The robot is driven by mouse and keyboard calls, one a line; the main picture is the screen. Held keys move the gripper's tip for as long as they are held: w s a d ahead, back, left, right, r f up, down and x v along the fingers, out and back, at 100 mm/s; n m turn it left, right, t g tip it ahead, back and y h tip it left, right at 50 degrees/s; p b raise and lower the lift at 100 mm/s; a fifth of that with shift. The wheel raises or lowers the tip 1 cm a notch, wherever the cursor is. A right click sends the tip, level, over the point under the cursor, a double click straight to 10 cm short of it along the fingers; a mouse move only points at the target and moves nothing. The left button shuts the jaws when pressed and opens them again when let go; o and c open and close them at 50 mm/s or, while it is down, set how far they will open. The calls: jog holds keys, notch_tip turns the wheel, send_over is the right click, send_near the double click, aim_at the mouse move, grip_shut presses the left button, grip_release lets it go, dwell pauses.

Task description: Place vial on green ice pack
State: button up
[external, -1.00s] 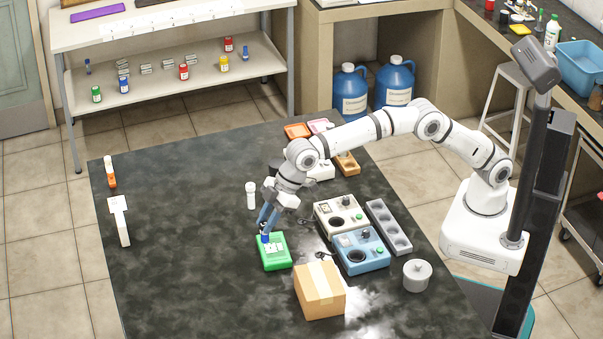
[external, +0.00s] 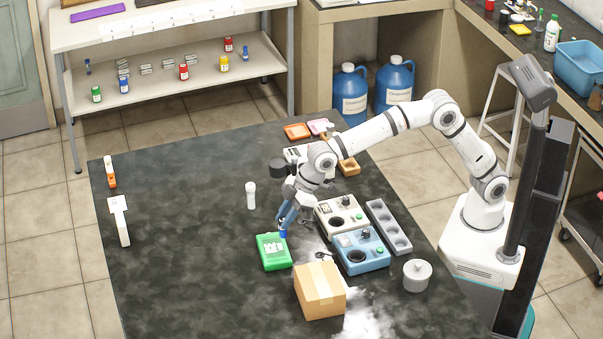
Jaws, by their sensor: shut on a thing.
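The green ice pack (external: 270,262) lies flat on the dark bench, left of the cardboard box, with pale marks on its top. My gripper (external: 283,230) points down just above and to the right of the pack's far right corner. It is shut on a small dark blue vial (external: 283,234), of which only a little shows below the fingers. I cannot tell from this view exactly how high the vial is or whether it touches the pack's edge. A separate white tube (external: 251,195) stands upright on the bench, behind and left of my gripper.
A cardboard box (external: 320,291) stands right of and nearer than the pack. A blue device (external: 359,251) and a cream device (external: 341,215) stand to the right, with a grey rack (external: 388,227) and a grey pot (external: 417,274) beyond. The bench left of the pack is clear.

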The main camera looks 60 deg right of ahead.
jog(key=shift+f, duration=1.55)
jog(key=shift+f, duration=0.1)
jog(key=shift+f, duration=0.15)
jog(key=o, duration=1)
jog(key=shift+c, duration=0.2)
jog(key=shift+r, duration=0.35)
jog(key=v, duration=1.2)
jog(key=shift+f, duration=0.1)
